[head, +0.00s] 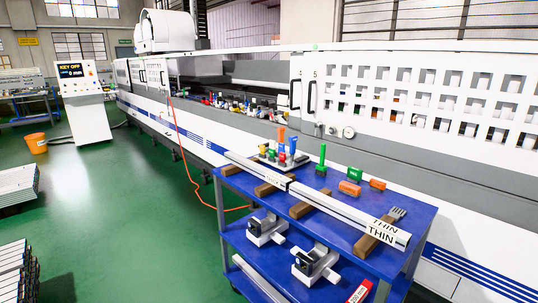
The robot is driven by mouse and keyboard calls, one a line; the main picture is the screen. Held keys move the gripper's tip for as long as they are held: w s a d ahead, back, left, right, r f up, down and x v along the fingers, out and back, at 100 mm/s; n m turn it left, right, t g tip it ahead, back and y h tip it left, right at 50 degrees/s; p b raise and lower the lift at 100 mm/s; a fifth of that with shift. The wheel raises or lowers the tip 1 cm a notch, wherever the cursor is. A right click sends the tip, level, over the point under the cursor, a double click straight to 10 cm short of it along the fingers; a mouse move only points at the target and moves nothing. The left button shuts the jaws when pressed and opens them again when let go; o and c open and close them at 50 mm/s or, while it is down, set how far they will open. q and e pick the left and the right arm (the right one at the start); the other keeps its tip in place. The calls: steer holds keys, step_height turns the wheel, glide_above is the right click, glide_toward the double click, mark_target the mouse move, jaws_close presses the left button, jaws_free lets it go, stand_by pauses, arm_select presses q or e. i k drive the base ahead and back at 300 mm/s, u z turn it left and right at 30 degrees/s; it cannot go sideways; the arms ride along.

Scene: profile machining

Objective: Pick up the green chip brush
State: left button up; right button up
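A green upright tool (321,158), which looks like the chip brush, stands on the top of the blue cart (427,215), behind the long metal profile. It has a narrow upper part and a wider lower end; its bristles are too small to make out. Neither of my grippers is in view.
Long white profiles (330,208) marked "THIN" lie on wooden blocks (304,210) along the cart top. A green block (355,173) and orange pieces (350,188) sit right of the brush. A tool holder (266,159) stands left. The white machine (440,150) rises behind.

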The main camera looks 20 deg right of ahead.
mark_target(321, 169)
steer(key=z, duration=0.1)
steer(key=i, duration=1.7)
steer(key=z, duration=0.35)
